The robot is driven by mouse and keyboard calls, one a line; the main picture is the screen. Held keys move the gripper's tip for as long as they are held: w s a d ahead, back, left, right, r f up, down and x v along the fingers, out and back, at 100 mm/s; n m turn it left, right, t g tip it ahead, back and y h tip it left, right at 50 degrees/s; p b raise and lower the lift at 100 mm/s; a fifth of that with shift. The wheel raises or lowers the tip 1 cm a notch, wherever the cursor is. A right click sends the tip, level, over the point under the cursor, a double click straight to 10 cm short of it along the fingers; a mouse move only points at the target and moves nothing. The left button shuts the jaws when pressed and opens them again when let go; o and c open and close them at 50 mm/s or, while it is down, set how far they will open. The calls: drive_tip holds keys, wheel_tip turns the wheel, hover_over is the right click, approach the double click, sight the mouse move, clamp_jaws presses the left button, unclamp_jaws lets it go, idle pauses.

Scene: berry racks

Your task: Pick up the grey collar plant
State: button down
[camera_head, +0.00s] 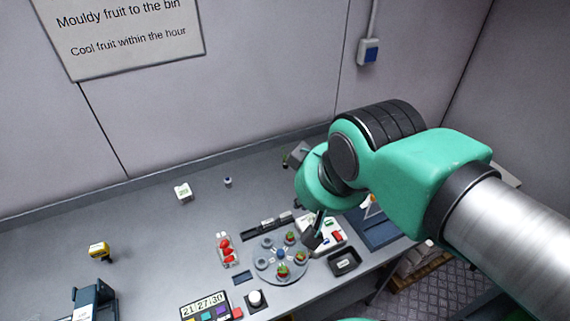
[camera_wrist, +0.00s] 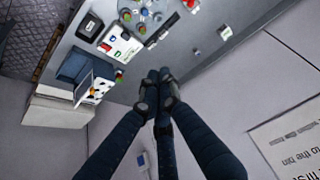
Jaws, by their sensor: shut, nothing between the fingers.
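A round grey carousel (camera_head: 262,275) holds several small potted plants. One plant (camera_head: 290,238) is at its back, one (camera_head: 301,258) at its right and one (camera_head: 283,271) at its front. The collar colours are too small to tell, so I cannot tell which is the grey collar plant. The carousel's plants also show at the top of the wrist view (camera_wrist: 145,12). My gripper (camera_wrist: 159,75) is shut and empty, its dark fingertips together. In the head view my gripper (camera_head: 313,239) is partly hidden by my arm, over the bench just right of the carousel.
A clear punnet of red berries (camera_head: 227,252) stands left of the carousel. A black tray (camera_head: 345,262) and a white panel (camera_head: 335,243) are to its right. The bench's back left is mostly clear.

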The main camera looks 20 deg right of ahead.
drive_tip(key=c, duration=1.4)
unclamp_jaws()
drive_tip(key=shift+c, duration=0.2)
drive_tip(key=w+d+n+g+p, duration=0.1)
drive_tip(key=w+d+p, duration=0.15)
drive_tip(key=w, duration=1.15)
drive_tip(key=w+d+n+g+p, duration=0.15)
drive_tip(key=w+d, duration=0.25)
drive_tip(key=w, duration=1)
drive_tip(key=w+d+f+g+p, duration=0.1)
drive_tip(key=w+d+f+p, duration=0.1)
drive_tip(key=w+d+f, duration=0.4)
drive_tip(key=w+d+f+n+g+p, duration=0.1)
drive_tip(key=w+d+f, duration=0.5)
drive_tip(key=w+f, duration=0.9)
wheel_tip(320, 180, down, 4)
drive_tip(key=shift+w+d+r+g+p, duration=0.1)
drive_tip(key=shift+w+d+g+p, duration=0.05)
drive_tip(key=shift+g+p, duration=0.5)
drive_tip(key=shift+n, duration=0.25)
